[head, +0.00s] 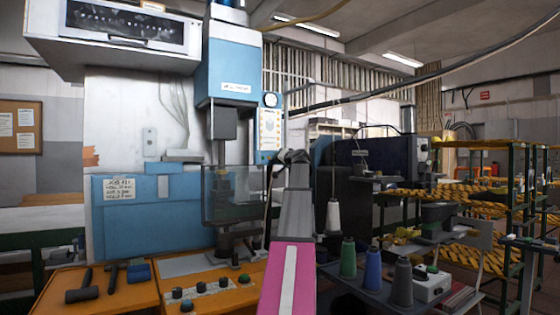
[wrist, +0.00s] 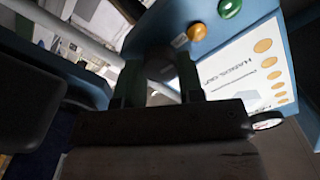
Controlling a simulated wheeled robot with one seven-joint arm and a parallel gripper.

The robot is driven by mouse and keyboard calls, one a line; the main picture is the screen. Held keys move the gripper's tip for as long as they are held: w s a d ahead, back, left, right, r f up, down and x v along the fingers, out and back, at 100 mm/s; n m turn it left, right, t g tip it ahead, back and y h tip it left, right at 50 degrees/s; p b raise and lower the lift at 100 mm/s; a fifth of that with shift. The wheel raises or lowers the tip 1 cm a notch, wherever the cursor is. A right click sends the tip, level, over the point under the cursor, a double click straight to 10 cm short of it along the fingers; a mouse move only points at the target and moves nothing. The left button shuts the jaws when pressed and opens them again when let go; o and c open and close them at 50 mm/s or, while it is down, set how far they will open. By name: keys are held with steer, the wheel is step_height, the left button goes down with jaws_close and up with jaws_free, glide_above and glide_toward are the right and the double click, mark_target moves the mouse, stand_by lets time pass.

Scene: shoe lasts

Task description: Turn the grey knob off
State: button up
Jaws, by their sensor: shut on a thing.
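My gripper (head: 292,156) is at the right side of the blue machine's control box (head: 269,130), at the end of my raised pink and grey arm. In the wrist view its two dark fingers (wrist: 156,82) are closed around a dark grey piece, which I take to be the grey knob (wrist: 158,66). The knob is in shadow and mostly hidden by the fingers, so its turn position cannot be read. In the head view the gripper covers it.
An orange button (wrist: 197,32) and a green button (wrist: 230,8) sit on the panel close to the fingers, beside a white label (wrist: 255,70). A clear guard (head: 235,196) is to the left. Thread cones (head: 348,259) stand right of my arm.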

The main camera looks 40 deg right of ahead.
steer(key=shift+n, duration=0.7)
steer(key=shift+f, duration=0.1)
steer(key=o, duration=0.9)
steer(key=shift+s, duration=0.15)
steer(key=s, duration=0.3)
steer(key=s+a, duration=0.1)
steer(key=s, duration=0.6)
steer(key=shift+s+a, duration=0.15)
steer(key=shift+s, duration=0.1)
